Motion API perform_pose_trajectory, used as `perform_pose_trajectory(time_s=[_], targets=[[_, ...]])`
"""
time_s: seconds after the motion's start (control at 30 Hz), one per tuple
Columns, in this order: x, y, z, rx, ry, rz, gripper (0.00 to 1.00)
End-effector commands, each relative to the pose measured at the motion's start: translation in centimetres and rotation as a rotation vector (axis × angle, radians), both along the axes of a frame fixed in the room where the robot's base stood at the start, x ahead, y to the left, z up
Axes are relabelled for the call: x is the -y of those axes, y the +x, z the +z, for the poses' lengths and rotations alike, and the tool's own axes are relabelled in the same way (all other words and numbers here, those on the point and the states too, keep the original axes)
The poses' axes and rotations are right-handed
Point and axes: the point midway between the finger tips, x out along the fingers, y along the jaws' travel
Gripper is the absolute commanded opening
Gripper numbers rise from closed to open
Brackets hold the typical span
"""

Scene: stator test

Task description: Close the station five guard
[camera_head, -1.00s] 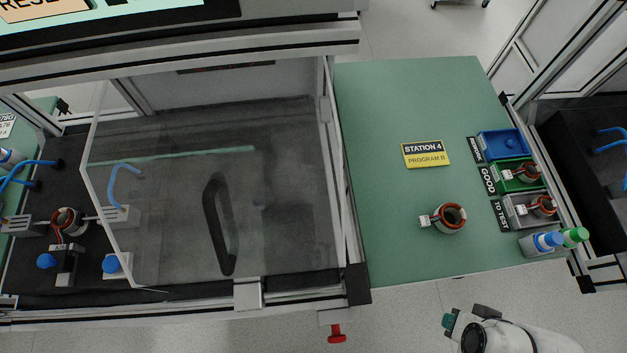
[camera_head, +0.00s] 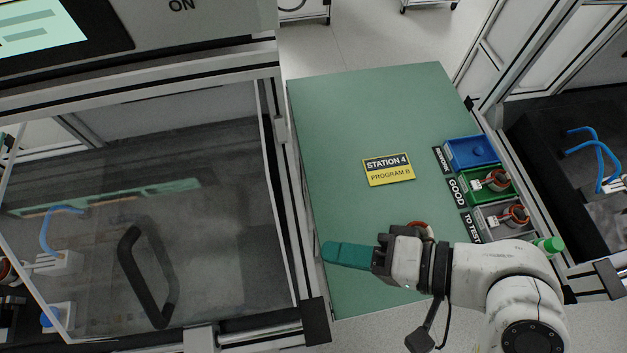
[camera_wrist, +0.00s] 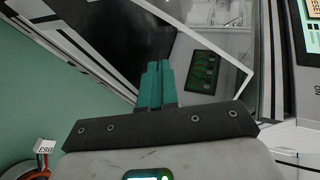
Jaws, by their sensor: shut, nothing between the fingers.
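A clear guard panel (camera_head: 215,265) with a pale edge and a black handle (camera_head: 148,275) covers part of the station on the left. No number for that station is readable. How far the guard stands open is hard to tell. My gripper (camera_head: 330,253) has teal fingers and is shut and empty. It is over the green table (camera_head: 340,110), to the right of the guard and handle and apart from them. The fingers point left. In the wrist view the closed fingertips (camera_wrist: 155,75) appear in front of pale-edged framing and a dark area.
A yellow "STATION 4 PROGRAM B" sign (camera_head: 388,169) lies on the table. My gripper partly hides a copper-wound stator (camera_head: 420,227). Blue (camera_head: 470,152), green (camera_head: 487,186) and grey (camera_head: 503,220) bins line the right edge. A metal frame post (camera_head: 290,190) stands between table and guard.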

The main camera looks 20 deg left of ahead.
Motion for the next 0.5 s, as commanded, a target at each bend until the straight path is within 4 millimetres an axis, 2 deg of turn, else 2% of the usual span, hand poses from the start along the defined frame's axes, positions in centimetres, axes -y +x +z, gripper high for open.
perform_pose_trajectory(time_s=[0.03,0.1,0.2,0.33,0.5], targets=[[-1.6,-1.1,1.8,-0.02,0.065,0.064,0.0],[-3.1,-2.7,4.1,-0.055,0.139,0.141,0.0],[-4.3,-4.6,6.5,-0.096,0.209,0.229,0.0],[-4.8,-5.9,8.1,-0.124,0.25,0.288,0.0],[-5.0,-6.2,8.4,-0.131,0.256,0.299,0.0]])
